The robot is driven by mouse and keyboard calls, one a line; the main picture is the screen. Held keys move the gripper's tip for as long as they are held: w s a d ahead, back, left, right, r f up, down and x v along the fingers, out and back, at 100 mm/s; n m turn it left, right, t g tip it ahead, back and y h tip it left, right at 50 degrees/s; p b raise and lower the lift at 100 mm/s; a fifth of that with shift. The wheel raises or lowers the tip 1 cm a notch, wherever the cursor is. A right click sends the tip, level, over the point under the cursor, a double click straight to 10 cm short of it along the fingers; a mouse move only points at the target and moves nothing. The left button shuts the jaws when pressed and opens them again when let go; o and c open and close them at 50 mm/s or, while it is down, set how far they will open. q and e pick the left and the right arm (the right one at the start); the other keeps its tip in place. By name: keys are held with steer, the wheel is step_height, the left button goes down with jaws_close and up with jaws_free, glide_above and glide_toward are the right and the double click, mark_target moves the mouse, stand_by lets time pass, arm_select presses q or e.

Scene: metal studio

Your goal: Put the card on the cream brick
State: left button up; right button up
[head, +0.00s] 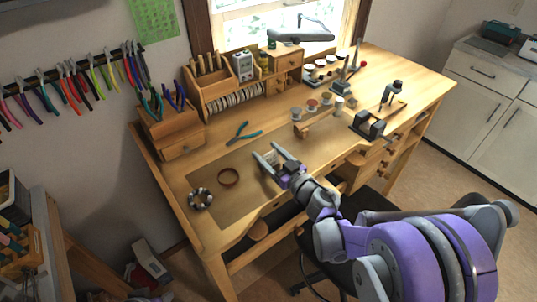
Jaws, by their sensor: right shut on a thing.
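My right gripper (271,156) reaches over the front part of the wooden workbench (222,148). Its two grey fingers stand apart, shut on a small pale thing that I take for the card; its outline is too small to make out. I cannot pick out the cream brick clearly; it may be hidden by the gripper or be too small to tell. My left gripper is not in view.
A wooden organiser (217,91) stands at the back; a vise (368,125) stands to the right.

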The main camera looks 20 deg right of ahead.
steer(key=shift+f, duration=0.3)
steer(key=o, duration=1.3)
steer(key=shift+r, duration=0.1)
